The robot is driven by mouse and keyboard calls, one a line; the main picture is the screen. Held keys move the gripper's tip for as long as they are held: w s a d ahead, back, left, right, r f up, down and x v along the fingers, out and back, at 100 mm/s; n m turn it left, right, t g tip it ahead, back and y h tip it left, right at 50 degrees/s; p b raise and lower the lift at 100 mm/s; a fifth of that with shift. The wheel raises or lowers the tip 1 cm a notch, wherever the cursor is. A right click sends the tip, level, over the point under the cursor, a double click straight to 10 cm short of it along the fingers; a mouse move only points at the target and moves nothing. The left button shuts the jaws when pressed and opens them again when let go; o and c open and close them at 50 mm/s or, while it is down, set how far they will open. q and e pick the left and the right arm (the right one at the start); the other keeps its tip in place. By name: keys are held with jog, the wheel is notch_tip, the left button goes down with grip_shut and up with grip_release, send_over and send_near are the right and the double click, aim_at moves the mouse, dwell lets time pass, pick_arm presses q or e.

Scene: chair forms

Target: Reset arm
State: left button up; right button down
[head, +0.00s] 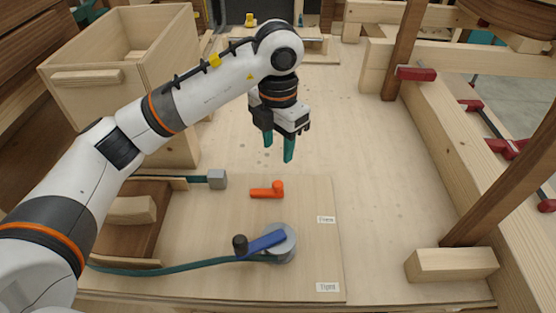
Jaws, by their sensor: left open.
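My left arm comes in from the left and reaches over the light wooden bench. My left gripper (279,152) has two green fingers that point down. The fingers are apart with nothing between them. The gripper hangs above the board, beyond a small orange lever (268,191), and touches nothing that I can see. My right gripper is not in view.
A board (315,260) carries a round grey fixture with a blue handle (262,243) and two small labels. A wooden box (115,60) stands at the back left. Wooden frames with red clamps (417,74) line the right. The middle of the bench (365,165) is clear.

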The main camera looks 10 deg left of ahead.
pick_arm(q)
jog(key=shift+r, duration=0.45)
